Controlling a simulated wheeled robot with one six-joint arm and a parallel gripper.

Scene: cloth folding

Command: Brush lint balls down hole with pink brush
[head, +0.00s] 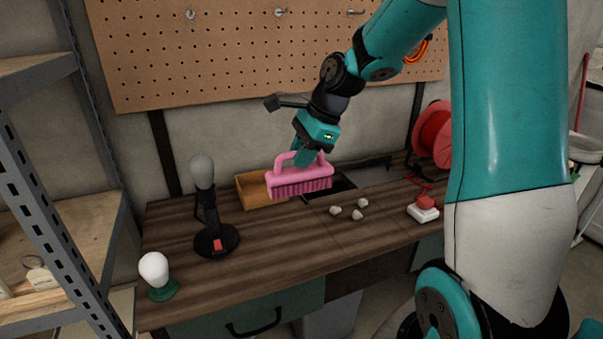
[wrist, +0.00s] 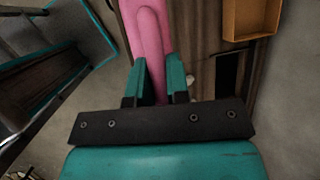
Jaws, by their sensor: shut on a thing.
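The pink brush (head: 300,178) hangs bristles down above the wooden workbench, held by its handle. My gripper (head: 303,157) is shut on the handle; in the wrist view the teal fingers (wrist: 157,80) close on either side of the pink handle (wrist: 150,40). Several pale lint balls (head: 348,210) lie on the bench just right of and below the brush. The dark rectangular hole (head: 340,183) is in the bench top behind the lint balls, partly hidden by the brush. It also shows in the wrist view as a dark opening (wrist: 227,75).
An orange-brown open box (head: 252,192) sits behind the brush; it also shows in the wrist view (wrist: 238,34). A black lamp-like stand (head: 212,222) and a white bulb on a green base (head: 156,272) stand at left. A red-and-white block (head: 425,209) lies at right.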

